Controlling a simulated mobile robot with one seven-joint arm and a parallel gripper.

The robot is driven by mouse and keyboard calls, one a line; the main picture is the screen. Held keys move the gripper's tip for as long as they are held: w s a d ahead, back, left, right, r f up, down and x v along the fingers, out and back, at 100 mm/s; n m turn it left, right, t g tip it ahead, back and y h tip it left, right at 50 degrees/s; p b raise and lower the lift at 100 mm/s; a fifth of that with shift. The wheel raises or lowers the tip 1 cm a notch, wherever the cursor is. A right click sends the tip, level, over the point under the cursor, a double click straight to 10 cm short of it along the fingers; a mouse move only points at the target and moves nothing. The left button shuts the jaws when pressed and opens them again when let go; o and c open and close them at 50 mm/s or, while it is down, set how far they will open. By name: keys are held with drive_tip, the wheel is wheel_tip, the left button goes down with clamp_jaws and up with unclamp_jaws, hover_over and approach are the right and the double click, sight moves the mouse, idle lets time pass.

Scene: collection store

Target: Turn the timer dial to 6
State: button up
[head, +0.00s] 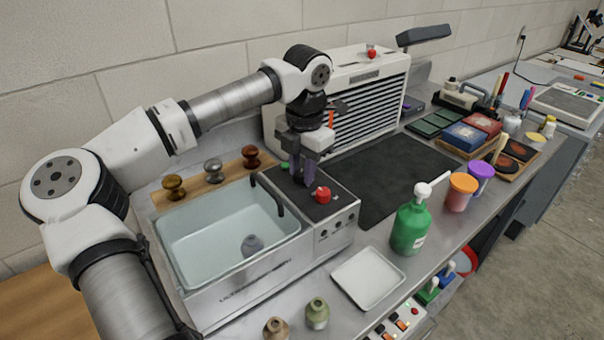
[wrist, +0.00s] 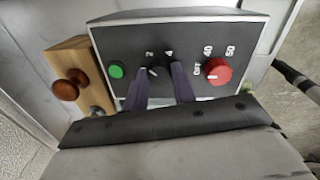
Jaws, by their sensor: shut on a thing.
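The ultrasonic cleaner (head: 245,283) has a black control panel (head: 335,207), which also shows in the wrist view (wrist: 205,38). On it are a green button (wrist: 116,71), a red knob (wrist: 217,71) marked Off, 40 and 50, and between them the timer dial, with the numbers 2 and 4 visible. My gripper (head: 302,172) points down at the panel. In the wrist view its two purple fingers (wrist: 160,84) are shut on the dark timer dial, which is mostly hidden. A small white mark shows between the fingers; I cannot read the setting.
The cleaner's open basin (head: 235,225) is left of the panel. A wooden board (head: 210,180) with several knobs lies behind it. A green pump bottle (head: 411,222) and white tray (head: 367,279) stand to the right. A white louvred unit (head: 345,85) stands behind my gripper.

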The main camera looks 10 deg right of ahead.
drive_tip(key=m+b, duration=0.1)
drive_tip(key=m, duration=0.2)
drive_tip(key=shift+m, duration=0.4)
drive_tip(key=m, duration=0.3)
drive_tip(key=shift+m, duration=0.3)
drive_tip(key=m, duration=0.3)
drive_tip(key=shift+r+m+h+b, duration=0.1)
drive_tip(key=shift+m+h+b, duration=0.2)
drive_tip(key=shift+m+b, duration=0.1)
drive_tip(key=m, duration=1)
drive_tip(key=shift+w+a+m, duration=0.1)
drive_tip(key=shift+m, duration=0.3)
drive_tip(key=m, duration=0.5)
drive_tip(key=shift+m+g+p, duration=0.3)
drive_tip(key=shift+g+p, duration=0.05)
drive_tip(key=shift+g, duration=0.05)
drive_tip(key=o, duration=1)
